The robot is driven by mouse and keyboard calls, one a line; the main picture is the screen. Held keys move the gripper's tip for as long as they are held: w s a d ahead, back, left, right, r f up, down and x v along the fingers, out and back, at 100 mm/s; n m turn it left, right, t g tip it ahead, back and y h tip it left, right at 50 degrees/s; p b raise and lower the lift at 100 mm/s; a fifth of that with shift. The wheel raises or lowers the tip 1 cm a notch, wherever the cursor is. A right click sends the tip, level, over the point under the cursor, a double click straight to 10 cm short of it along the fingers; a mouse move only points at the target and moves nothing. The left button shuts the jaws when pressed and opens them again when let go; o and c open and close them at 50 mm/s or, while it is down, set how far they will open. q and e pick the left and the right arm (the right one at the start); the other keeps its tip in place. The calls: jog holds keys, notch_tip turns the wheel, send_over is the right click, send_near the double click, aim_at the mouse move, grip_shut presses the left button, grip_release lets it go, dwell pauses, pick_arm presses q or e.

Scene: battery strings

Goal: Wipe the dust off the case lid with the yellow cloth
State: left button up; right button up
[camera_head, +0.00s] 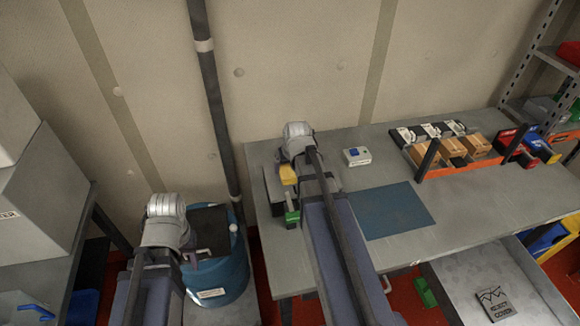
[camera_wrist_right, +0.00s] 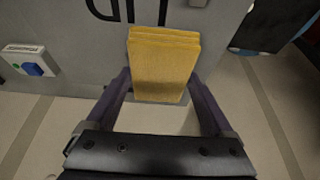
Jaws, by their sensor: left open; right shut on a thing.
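The yellow cloth (camera_wrist_right: 163,62) is a folded pad between the two fingers of my right gripper (camera_wrist_right: 158,90), which is shut on it. In the head view the cloth (camera_head: 288,174) shows at the left end of the workbench, partly hidden by my right gripper (camera_head: 292,168). A grey flat piece (camera_head: 271,184), perhaps the case lid, shows just left of the cloth. In the wrist view a grey surface with dark markings (camera_wrist_right: 125,10) lies behind the cloth; I cannot tell whether they touch. No dust can be made out. My left gripper (camera_head: 190,258) is open and empty by the blue barrel.
The blue barrel (camera_head: 222,282) stands left of the workbench (camera_head: 365,180). A small box with a blue button (camera_head: 357,156), a blue mat (camera_head: 388,211) and an orange rack (camera_head: 460,165) of parts are on the bench. A green item (camera_head: 292,217) is near my right arm. An open drawer (camera_head: 465,290) juts out at lower right.

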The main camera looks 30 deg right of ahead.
jog(key=shift+d+r+p, duration=0.1)
jog(key=shift+r+p, duration=1.65)
jog(key=shift+r, duration=0.45)
notch_tip(320, 180, up, 3)
jog(key=p, duration=0.3)
jog(key=shift+r, duration=0.1)
